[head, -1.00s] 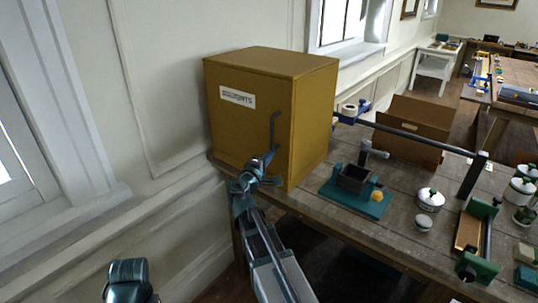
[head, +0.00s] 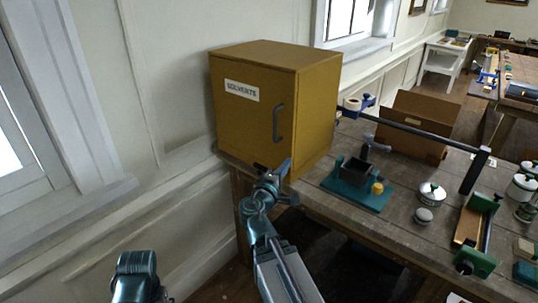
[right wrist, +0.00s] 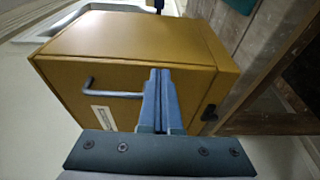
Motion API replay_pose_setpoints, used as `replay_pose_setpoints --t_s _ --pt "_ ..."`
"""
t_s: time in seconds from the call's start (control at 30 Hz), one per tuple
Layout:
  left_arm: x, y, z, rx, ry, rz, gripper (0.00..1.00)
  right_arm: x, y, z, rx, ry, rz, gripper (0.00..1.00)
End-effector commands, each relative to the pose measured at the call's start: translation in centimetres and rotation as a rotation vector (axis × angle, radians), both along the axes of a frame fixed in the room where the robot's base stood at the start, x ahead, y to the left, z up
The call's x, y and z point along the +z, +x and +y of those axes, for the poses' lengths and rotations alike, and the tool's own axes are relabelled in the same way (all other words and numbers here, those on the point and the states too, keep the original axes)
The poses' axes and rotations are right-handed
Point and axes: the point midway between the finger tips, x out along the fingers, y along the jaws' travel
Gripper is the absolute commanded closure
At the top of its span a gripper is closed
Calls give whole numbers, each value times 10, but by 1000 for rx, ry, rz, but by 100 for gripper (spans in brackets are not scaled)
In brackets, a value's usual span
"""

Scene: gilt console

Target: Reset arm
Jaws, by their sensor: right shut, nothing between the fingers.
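My right gripper (head: 284,168) is shut and empty in front of the lower part of a yellow cabinet (head: 238,118). The cabinet carries a "SOLVENTS" label (head: 241,90) and a grey bar handle (head: 278,123) on its closed door. In the right wrist view the shut fingers (right wrist: 161,72) overlap the cabinet (right wrist: 125,45), with the handle (right wrist: 112,94) to their left. The fingers do not grip the handle. A teal part of my left arm (head: 137,272) shows at the bottom left. My left gripper cannot be made out.
The cabinet stands at the left end of a wooden workbench (head: 400,215). On the bench are a teal-based fixture (head: 358,190), a brown open box (head: 415,125), a white lidded jar (head: 431,193) and a dark post with a bar (head: 473,172). A wall with a window is at left.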

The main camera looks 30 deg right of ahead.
Motion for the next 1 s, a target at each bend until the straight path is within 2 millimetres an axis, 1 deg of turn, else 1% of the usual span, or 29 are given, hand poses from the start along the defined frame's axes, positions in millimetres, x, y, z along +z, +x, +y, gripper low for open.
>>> replay_pose_setpoints --t_s 0.17,0.27,0.37,0.43,0.47,0.5,0.57,0.6,0.67,0.7,0.77,0.8,0.9,1.0 --pt "0 0 0 0 0 0 0 0 0 0 0 0 0 100" --pt "0 0 0 0 0 0 0 -4 0 4 -4 30 -5 100" --pt "2 0 0 0 0 0 0 -22 -1 20 -26 140 -13 100" --pt "3 0 0 0 0 0 0 -45 -4 41 -52 269 -10 100" --pt "4 0 0 0 0 0 0 -56 -6 52 -66 333 -2 100" --pt "4 0 0 0 0 0 0 -73 -10 69 -86 420 15 100" --pt "5 0 0 0 0 0 0 -99 -17 98 -112 553 55 100" --pt "6 0 0 0 0 0 0 -116 -24 120 -131 640 90 100" --pt "7 0 0 0 0 0 0 -139 -35 154 -157 766 155 100" --pt "8 0 0 0 0 0 0 -153 -44 178 -174 843 205 100" --pt "9 0 0 0 0 0 0 -171 -59 213 -195 946 286 100" --pt "9 0 0 0 0 0 0 -180 -70 235 -207 1007 340 100" --pt "10 0 0 0 0 0 0 -195 -97 285 -232 1129 475 100" --pt "11 0 0 0 0 0 0 -203 -121 321 -247 1212 588 100"
